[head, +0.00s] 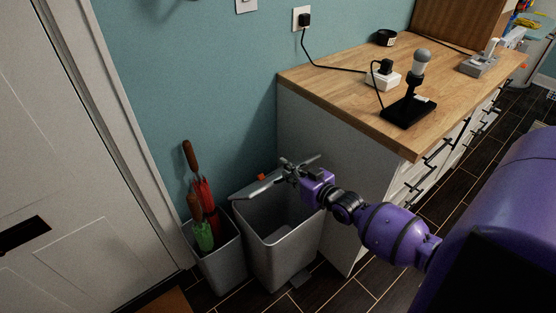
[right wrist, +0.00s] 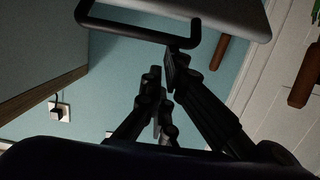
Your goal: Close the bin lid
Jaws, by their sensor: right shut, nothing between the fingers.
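The grey bin (head: 272,255) stands on the floor in the head view, its top open and its inside showing. My right gripper (head: 285,172) is above the bin's back rim. In the right wrist view a light grey panel (right wrist: 235,18), which looks like the lid, fills the top edge and has a black bar handle (right wrist: 140,33) beside it. The right gripper's fingers (right wrist: 165,72) are shut and empty, with their tips just below the handle. I cannot tell whether they touch it. Most of the panel is out of frame. My left gripper is not in view.
A smaller grey bin (head: 220,262) with red and green umbrellas stands left of the open bin. A wood-topped cabinet (head: 330,95) stands close on the right, with a microphone-like stand (head: 408,108) on it. A white door (head: 60,150) is at the left.

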